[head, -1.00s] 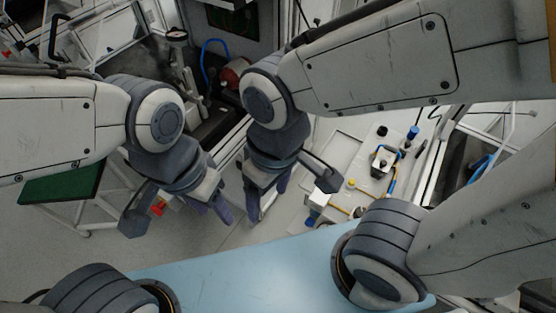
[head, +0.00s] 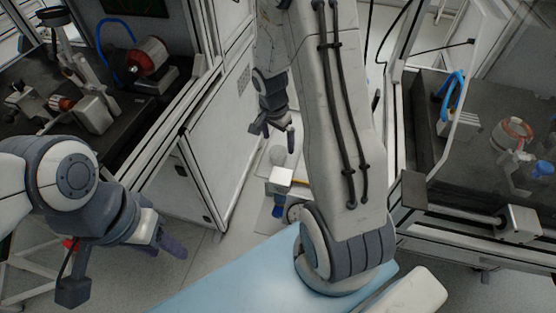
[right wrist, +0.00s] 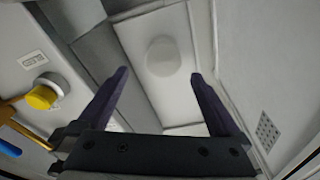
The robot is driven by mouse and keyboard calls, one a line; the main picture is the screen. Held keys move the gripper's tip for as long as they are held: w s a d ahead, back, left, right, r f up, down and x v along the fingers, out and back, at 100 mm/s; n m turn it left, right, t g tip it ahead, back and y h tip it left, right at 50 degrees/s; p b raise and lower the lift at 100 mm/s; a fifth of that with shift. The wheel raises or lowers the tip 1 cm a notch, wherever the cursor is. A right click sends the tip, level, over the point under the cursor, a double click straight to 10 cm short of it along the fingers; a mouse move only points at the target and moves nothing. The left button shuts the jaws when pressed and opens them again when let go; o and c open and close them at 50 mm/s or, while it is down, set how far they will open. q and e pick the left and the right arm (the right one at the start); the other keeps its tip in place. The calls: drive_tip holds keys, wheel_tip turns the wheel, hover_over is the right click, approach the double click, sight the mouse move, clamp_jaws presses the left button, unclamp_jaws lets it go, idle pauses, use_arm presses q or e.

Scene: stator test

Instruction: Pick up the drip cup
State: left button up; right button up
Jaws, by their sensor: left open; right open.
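A pale round thing, which may be the drip cup (right wrist: 163,56), lies on a light surface in the right wrist view, ahead of and between the fingertips, not touched. A pale rounded shape (head: 284,157) below the right gripper in the head view may be the same thing; I cannot be sure. My right gripper (head: 273,130) is open and empty, and its two dark fingers also show in the right wrist view (right wrist: 159,74). My left gripper (head: 166,236) is open, low at the left, away from it.
A white box (head: 280,176) stands just below the pale shape. A tall white cabinet (head: 215,140) stands to its left. A glazed machine with an orange-and-white ring (head: 513,132) is at the right. A yellow knob (right wrist: 41,97) is left of the right gripper.

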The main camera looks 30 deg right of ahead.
sight(278, 152)
drive_tip(key=f, duration=0.4)
drive_tip(key=f+b, duration=0.1)
drive_tip(key=f, duration=0.2)
drive_tip(key=shift+w+d+f, duration=0.1)
drive_tip(key=shift+w+d, duration=0.15)
drive_tip(key=shift+w, duration=0.15)
drive_tip(key=c, duration=1.3)
